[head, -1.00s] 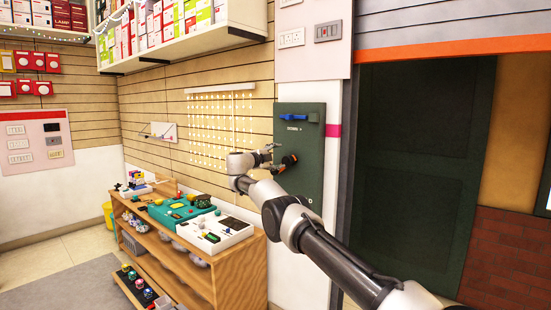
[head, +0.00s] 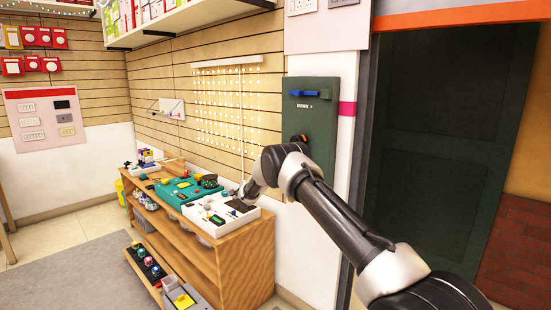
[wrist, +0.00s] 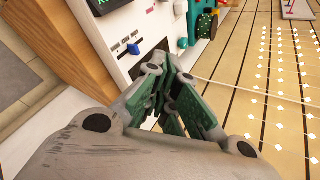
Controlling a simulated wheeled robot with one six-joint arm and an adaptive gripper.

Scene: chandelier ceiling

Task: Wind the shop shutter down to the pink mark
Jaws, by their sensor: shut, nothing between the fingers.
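The shutter's slatted grey edge with its orange bottom bar (head: 460,18) is at the top right in the head view, higher in the picture than the pink mark (head: 347,108) beside the doorway. The dark green winder panel (head: 318,115) is on the wall left of that mark. It has a blue lever (head: 305,93) near its top and a dark, orange-tipped crank part (head: 298,139) lower down, partly hidden by my arm. My gripper (wrist: 180,85) is shut and empty in the wrist view, close to a white device with a screen. It is away from the panel.
A wooden bench (head: 215,255) stands against the wall, carrying the white device (head: 222,212) and a teal case (head: 178,190). Shelves of boxes (head: 150,15) hang above. A light strip curtain (head: 225,105) hangs on the wall. Grey floor lies open at left.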

